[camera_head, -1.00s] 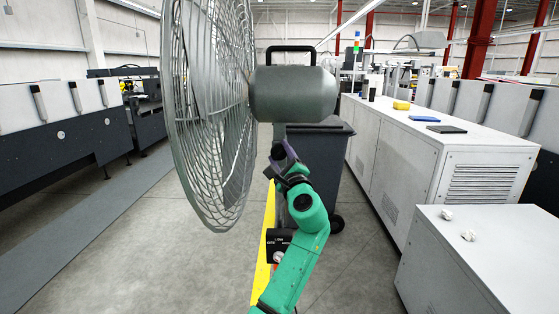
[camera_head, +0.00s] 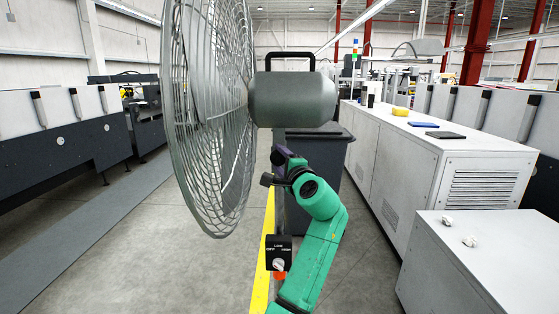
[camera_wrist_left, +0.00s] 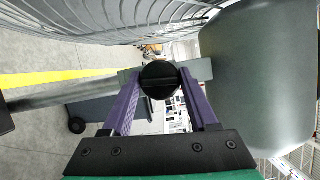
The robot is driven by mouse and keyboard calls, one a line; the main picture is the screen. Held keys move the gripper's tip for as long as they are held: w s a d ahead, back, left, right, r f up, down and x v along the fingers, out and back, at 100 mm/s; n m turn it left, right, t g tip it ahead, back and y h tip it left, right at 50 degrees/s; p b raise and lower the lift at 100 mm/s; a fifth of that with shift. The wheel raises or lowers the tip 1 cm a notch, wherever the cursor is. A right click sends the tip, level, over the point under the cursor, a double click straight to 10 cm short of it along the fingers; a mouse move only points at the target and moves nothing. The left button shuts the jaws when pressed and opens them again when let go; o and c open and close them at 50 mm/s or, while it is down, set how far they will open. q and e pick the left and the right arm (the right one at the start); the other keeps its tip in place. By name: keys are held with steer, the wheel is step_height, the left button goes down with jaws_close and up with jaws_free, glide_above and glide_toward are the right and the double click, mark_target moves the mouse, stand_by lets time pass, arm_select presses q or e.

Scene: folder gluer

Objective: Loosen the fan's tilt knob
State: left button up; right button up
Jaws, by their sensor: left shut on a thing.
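The large grey fan has a wire cage (camera_head: 205,110) and a rounded motor housing (camera_head: 292,100) with a black handle on top. My left gripper (camera_head: 284,156), on a green arm, is just below the housing. In the left wrist view, the round black tilt knob (camera_wrist_left: 158,73) with a bar across its face sits between the purple fingertips of the left gripper (camera_wrist_left: 160,84). The fingers are shut on its sides. In the head view the knob is small and mostly hidden by the gripper. My right gripper is not in view.
The fan's control box (camera_head: 279,253), marked OFF, LOW and HIGH, is low on the stand beside my left arm. A dark bin (camera_head: 318,160) stands behind the gripper. White cabinets (camera_head: 450,165) line the right. The floor at left is open.

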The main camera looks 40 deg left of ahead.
arm_select(q)
steer(key=shift+f, duration=0.1)
steer(key=o, duration=1.4)
steer(key=shift+c, duration=0.2)
steer(key=b+v, duration=0.4)
steer(key=v, duration=1)
steer(key=shift+s+d, duration=0.15)
steer(key=shift+d, duration=0.1)
